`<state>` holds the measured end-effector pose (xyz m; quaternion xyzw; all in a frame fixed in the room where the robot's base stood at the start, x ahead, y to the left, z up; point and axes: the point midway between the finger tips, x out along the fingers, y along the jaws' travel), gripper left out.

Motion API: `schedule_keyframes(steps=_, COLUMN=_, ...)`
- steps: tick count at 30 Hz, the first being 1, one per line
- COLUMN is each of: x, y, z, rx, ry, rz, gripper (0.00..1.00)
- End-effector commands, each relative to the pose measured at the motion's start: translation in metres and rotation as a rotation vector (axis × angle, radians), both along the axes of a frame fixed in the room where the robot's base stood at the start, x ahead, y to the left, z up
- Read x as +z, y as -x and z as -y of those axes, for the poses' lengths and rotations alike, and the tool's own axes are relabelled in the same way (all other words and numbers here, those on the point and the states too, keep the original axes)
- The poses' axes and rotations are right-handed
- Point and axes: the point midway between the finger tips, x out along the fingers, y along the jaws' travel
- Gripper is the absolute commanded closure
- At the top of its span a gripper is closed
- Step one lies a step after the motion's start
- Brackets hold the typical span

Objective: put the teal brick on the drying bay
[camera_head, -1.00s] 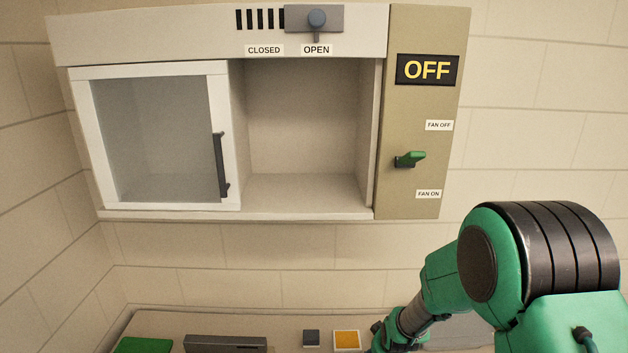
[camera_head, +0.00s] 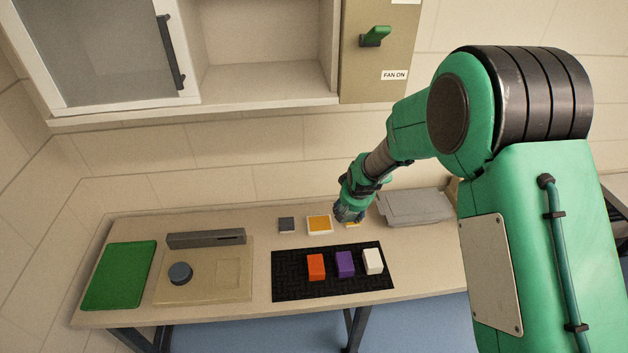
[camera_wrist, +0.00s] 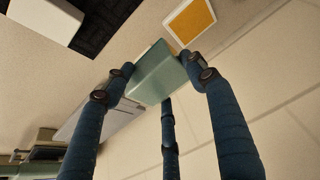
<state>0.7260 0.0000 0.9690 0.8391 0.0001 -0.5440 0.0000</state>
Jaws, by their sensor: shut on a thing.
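The teal brick (camera_wrist: 157,72) is between the fingers of my gripper (camera_wrist: 160,66) in the wrist view. My gripper is shut on it. In the head view my gripper (camera_head: 348,212) is low over the back of the table, just right of the orange pad, and the brick cannot be made out there. Whether the brick touches the table is unclear. A wall cabinet (camera_head: 240,98) with an open right compartment and a glazed left door (camera_head: 95,50) hangs above. No visible label names the drying bay.
An orange pad (camera_head: 319,225) and grey square (camera_head: 286,225) lie at the back. A black mat (camera_head: 290,288) carries orange (camera_head: 316,267), purple (camera_head: 345,264) and white (camera_head: 373,261) bricks. A green mat (camera_head: 120,275), a press-like board (camera_head: 210,290) and a grey tray (camera_head: 415,207) take up the sides.

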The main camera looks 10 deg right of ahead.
Motion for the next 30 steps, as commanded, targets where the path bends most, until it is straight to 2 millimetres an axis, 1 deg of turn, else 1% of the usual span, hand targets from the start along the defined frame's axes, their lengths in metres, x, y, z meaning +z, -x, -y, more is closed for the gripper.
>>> schedule_keyframes(steps=8, x=-0.001, y=0.005, z=-0.004, rx=0.020, ry=0.000, rz=-0.001, gripper=0.77)
schedule_keyframes(steps=14, x=-0.004, y=0.020, z=-0.014, rx=0.075, ry=-0.001, rz=-0.004, gripper=0.77)
schedule_keyframes(steps=20, x=-0.008, y=0.046, z=-0.030, rx=0.172, ry=0.001, rz=-0.009, gripper=0.77)
schedule_keyframes(steps=30, x=-0.019, y=0.100, z=-0.065, rx=0.389, ry=0.005, rz=-0.018, gripper=0.77)
